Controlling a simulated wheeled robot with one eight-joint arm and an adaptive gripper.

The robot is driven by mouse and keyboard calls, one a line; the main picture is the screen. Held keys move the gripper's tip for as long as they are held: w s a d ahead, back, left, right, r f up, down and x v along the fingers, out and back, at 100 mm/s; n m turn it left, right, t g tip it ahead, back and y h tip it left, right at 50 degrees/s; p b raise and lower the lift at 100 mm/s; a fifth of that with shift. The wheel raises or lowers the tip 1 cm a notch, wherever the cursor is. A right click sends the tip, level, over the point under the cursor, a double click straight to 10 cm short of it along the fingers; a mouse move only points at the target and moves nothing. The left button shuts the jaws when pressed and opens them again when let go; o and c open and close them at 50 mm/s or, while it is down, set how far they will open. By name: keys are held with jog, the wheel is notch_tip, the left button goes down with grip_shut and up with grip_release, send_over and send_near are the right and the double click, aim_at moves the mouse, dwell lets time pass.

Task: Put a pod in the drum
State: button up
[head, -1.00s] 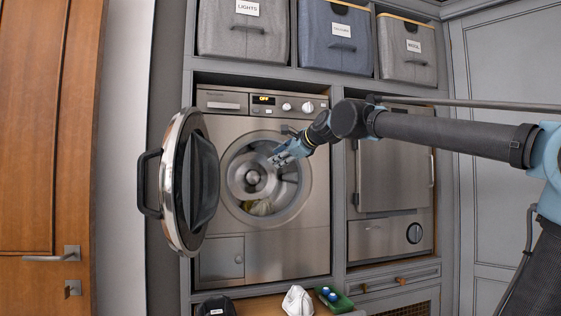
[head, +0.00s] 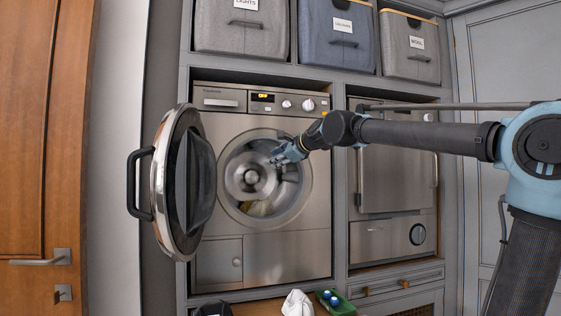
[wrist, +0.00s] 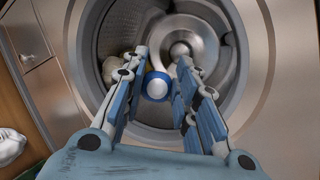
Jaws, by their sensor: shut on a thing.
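The drum (head: 240,165) of the washing machine is open at the front, with its round door (head: 185,180) swung out to the left. Pale cloth (head: 258,207) lies low inside it. My gripper (head: 280,156) is at the right part of the drum opening. In the wrist view my gripper (wrist: 160,92) is shut on a round blue and white pod (wrist: 157,86), held in front of the drum (wrist: 118,50). The cloth also shows behind the left finger in the wrist view (wrist: 110,68). More blue pods (head: 331,298) sit in a green tray (head: 345,308) below the machine.
A white crumpled thing (head: 298,303) and a dark cap (head: 213,308) lie on the bench left of the tray. A second appliance (head: 395,180) stands right of the washer, behind my arm. Storage bins (head: 337,35) fill the shelf above.

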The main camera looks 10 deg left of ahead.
jog(key=w+a+f, duration=0.2)
jog(key=w+a, duration=0.3)
jog(key=w, duration=0.4)
jog(key=w+a+f, duration=0.2)
jog(key=w+a, duration=0.3)
jog(key=w, duration=0.5)
jog(key=shift+w+a+f, duration=0.2)
jog(key=shift+w+f, duration=0.05)
jog(key=o, duration=0.9)
jog(key=shift+o, duration=0.2)
jog(key=shift+s+d, duration=0.1)
jog(key=v, duration=1.1)
jog(key=shift+s+d+r, duration=0.15)
jog(key=shift+d+r, duration=0.05)
jog(key=shift+d, duration=0.05)
jog(key=shift+d+f, duration=0.1)
